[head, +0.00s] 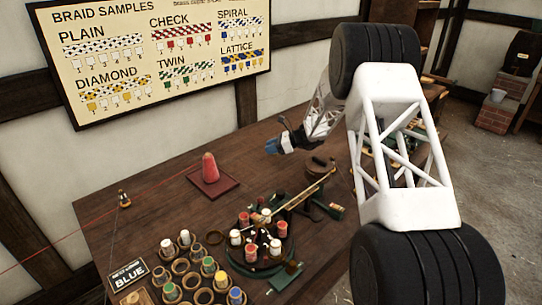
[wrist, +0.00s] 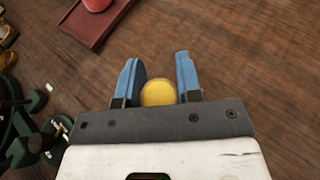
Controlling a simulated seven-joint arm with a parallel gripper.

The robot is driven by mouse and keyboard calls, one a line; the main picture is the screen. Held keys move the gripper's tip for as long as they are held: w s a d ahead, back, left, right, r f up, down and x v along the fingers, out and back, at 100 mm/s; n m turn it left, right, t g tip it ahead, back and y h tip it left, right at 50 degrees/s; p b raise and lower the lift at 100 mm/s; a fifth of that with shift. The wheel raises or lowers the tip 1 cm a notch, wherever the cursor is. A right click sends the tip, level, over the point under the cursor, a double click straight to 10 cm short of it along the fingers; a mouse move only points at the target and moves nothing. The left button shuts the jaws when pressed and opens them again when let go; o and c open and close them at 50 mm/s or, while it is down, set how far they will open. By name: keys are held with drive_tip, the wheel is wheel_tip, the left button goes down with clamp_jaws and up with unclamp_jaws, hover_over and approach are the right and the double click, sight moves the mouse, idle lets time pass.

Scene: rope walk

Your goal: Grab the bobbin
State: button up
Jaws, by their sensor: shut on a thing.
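My gripper (wrist: 158,78) has two blue fingers and is shut on a yellow round-topped thing, seemingly a bobbin (wrist: 158,93), which sits between the fingers near their base in the wrist view. In the head view my gripper (head: 277,145) is in the air above the dark wooden table, right of the red cone. The held thing cannot be made out there. Other bobbins with white, green, yellow and blue tops stand in a ring rack (head: 190,270) at the front. White and red bobbins stand on a round green braiding machine (head: 262,262).
A red cone (head: 209,168) stands on a dark red square base (head: 213,187); the base also shows in the wrist view (wrist: 97,27). A "BLUE" sign (head: 129,275) stands at the front left. A braid samples board (head: 160,55) hangs on the wall. Bare table lies around the cone.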

drive_tip(key=shift+r, duration=1.75)
